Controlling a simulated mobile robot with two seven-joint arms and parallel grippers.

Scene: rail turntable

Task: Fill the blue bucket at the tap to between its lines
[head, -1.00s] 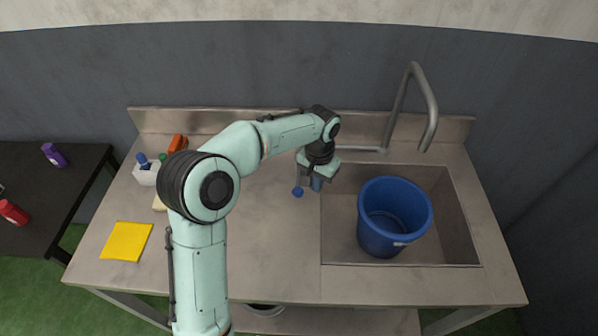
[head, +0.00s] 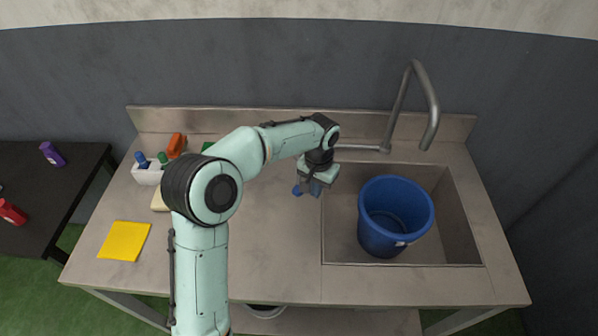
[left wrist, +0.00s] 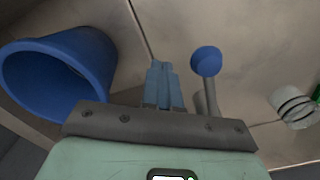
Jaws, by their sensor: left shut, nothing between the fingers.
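The blue bucket (head: 376,236) stands upright in the sink basin, and its open mouth shows in the left wrist view (left wrist: 88,55). No lines and no clear water level can be made out inside it. The grey tap (head: 432,125) arches over the basin from the back, with no stream visible. A blue knob (head: 297,190) on a grey stem stands left of the basin; it also shows in the left wrist view (left wrist: 206,62). My left gripper (head: 315,189) is shut and empty, its blue fingers (left wrist: 161,75) close beside the knob. Whether they touch cannot be told.
The sink basin (head: 445,252) is sunk into the right of the steel counter (head: 275,255). A white caddy (head: 147,176), an orange bottle (head: 176,146) and a yellow cloth (head: 124,241) are at the left. The counter's front middle is clear. A dark table (head: 70,180) stands farther left.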

